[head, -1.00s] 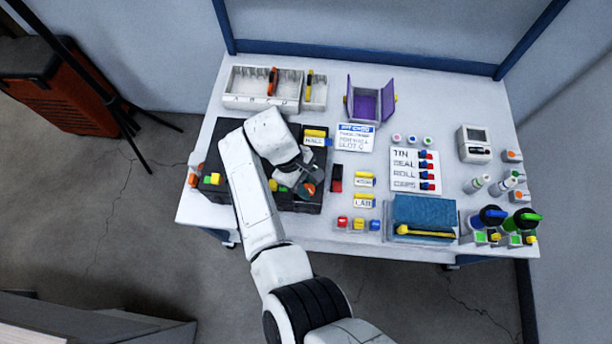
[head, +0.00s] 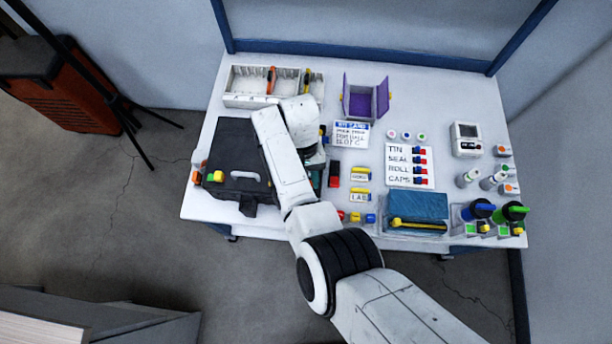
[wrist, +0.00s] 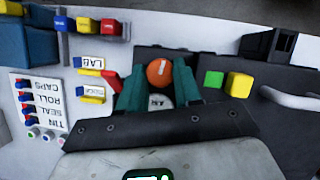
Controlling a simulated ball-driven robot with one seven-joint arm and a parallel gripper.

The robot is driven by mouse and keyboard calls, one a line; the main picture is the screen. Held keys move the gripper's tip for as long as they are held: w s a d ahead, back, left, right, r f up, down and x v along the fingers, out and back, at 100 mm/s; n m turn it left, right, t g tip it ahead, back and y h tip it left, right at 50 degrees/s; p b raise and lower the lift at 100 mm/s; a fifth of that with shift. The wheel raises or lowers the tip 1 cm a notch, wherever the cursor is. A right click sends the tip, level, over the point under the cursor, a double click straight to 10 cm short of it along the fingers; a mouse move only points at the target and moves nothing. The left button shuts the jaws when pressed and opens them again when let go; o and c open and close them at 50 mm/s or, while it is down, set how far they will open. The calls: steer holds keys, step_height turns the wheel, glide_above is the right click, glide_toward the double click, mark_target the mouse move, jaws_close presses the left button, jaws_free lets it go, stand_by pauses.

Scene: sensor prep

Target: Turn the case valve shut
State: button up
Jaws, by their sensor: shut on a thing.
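The black case (head: 235,160) lies at the left of the table, partly covered by my arm in the head view. Its valve is a round orange knob (wrist: 158,72) with a short white line across it, seen in the wrist view beside a pale label (wrist: 160,101). My gripper (wrist: 162,88) has its two teal fingers on either side of the knob and is shut on it. In the head view my arm hides the knob and most of the fingers.
Green (wrist: 213,79) and yellow (wrist: 239,85) blocks sit close beside the knob. The case handle (wrist: 290,98) is further right. A LAB label block (head: 361,195) and a blue box (head: 418,207) stand right of the case. A white bin (head: 250,85) is behind it.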

steer(key=m+y+p, duration=0.1)
steer(key=m, duration=0.1)
steer(key=m+p, duration=0.1)
steer(key=m, duration=0.1)
steer(key=shift+d+r+y, duration=0.15)
steer(key=shift+y, duration=0.25)
steer(key=shift+m+y+p, duration=0.6)
steer(key=shift+m+p, duration=0.4)
steer(key=shift+m, duration=0.8)
steer(key=shift+w+d, duration=0.1)
steer(key=o, duration=1)
steer(key=shift+o, duration=0.2)
steer(key=v, duration=1)
steer(key=shift+r+p, duration=0.25)
steer(key=shift+p, duration=0.2)
steer(key=shift+d, duration=0.15)
